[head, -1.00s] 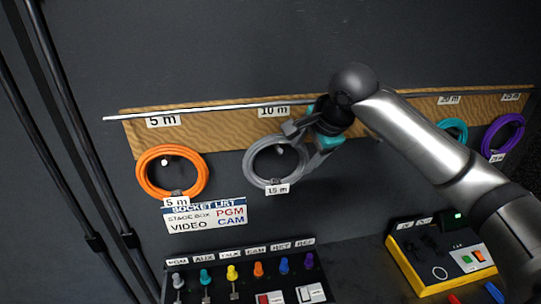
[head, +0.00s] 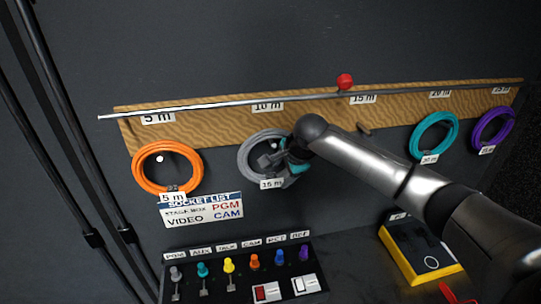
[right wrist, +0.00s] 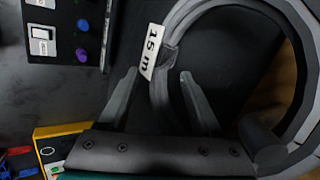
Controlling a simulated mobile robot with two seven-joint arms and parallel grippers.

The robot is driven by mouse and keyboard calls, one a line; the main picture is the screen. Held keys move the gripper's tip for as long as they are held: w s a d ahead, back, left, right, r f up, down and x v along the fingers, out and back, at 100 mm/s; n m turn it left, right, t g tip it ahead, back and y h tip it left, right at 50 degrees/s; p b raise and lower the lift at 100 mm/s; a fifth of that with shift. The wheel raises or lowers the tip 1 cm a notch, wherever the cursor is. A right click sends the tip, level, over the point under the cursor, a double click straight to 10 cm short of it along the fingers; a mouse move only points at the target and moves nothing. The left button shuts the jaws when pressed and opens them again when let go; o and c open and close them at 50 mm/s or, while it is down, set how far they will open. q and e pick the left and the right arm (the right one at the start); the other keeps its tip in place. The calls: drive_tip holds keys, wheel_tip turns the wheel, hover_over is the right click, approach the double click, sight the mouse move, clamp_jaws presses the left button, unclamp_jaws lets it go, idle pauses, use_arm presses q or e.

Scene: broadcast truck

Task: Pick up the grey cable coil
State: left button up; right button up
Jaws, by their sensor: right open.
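The grey cable coil (head: 246,162) hangs on the wooden board below the "10 m" label, with a white "15 m" tag (head: 271,183) at its bottom. My right gripper (head: 268,160) is at the coil's lower right and hides part of it. In the right wrist view, the open fingers of my right gripper (right wrist: 158,75) stand on either side of the coil's bound strand (right wrist: 187,25), beside the tag. The fingers look apart from the strand. My left gripper is not in view.
An orange coil (head: 139,175) hangs to the left; teal (head: 416,139) and purple (head: 480,130) coils hang to the right. A rail (head: 205,106) runs along the board (head: 215,122). Below are a switch panel (head: 210,253) and a yellow box (head: 405,262).

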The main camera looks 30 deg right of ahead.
drive_tip(key=shift+w+f, duration=0.3)
drive_tip(key=shift+f, duration=0.25)
drive_tip(key=shift+c, duration=0.2)
clamp_jaws()
idle(0.9)
drive_tip(key=shift+r, duration=0.15)
